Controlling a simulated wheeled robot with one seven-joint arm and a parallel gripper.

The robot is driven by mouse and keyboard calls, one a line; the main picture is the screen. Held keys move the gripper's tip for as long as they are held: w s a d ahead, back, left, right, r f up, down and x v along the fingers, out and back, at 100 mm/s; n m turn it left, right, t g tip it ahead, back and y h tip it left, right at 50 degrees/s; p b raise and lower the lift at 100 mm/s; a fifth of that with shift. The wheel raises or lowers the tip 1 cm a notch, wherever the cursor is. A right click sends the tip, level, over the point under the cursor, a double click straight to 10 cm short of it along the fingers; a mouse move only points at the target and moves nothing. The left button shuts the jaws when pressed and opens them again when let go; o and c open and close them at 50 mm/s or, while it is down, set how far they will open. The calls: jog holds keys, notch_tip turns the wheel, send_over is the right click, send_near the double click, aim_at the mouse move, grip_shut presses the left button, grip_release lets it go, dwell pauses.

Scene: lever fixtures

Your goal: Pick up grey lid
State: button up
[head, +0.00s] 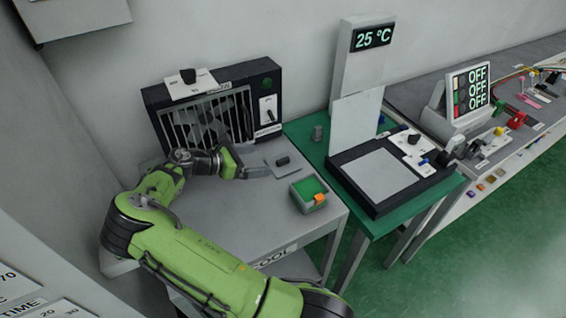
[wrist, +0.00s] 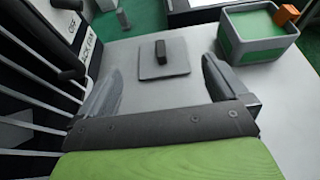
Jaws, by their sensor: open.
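The grey lid (wrist: 164,65) is a flat square plate with a dark block-shaped handle (wrist: 161,51). It lies on the grey table, and in the head view the lid (head: 291,169) shows just right of my gripper. My gripper (wrist: 158,78) is open and empty in the wrist view. Its two fingers stand apart, one to each side of the lid in the picture, and the lid lies ahead between them. In the head view my gripper (head: 262,172) reaches low over the table from the left. I cannot tell the exact height of the fingertips above the table.
A black fan unit with a barred front (head: 215,112) stands behind my gripper. A grey box with green inside (head: 303,197) and an orange block (head: 320,199) sit at the table's right. A green table (head: 312,146) with a black-framed plate (head: 380,176) adjoins it.

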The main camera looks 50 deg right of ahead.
aim_at(288, 157)
jog(key=b+x, duration=0.2)
jog(key=x, duration=1)
jog(key=shift+s+d+f+b, duration=0.1)
jog(key=shift+d+f+b, duration=0.1)
jog(key=shift+d+b, duration=0.15)
jog(key=shift+c, duration=0.3)
jog(key=shift+r, duration=0.1)
jog(key=c, duration=0.6)
notch_tip(288, 157, up, 28)
jog(key=p, duration=0.8)
jog(key=shift+c, duration=0.2)
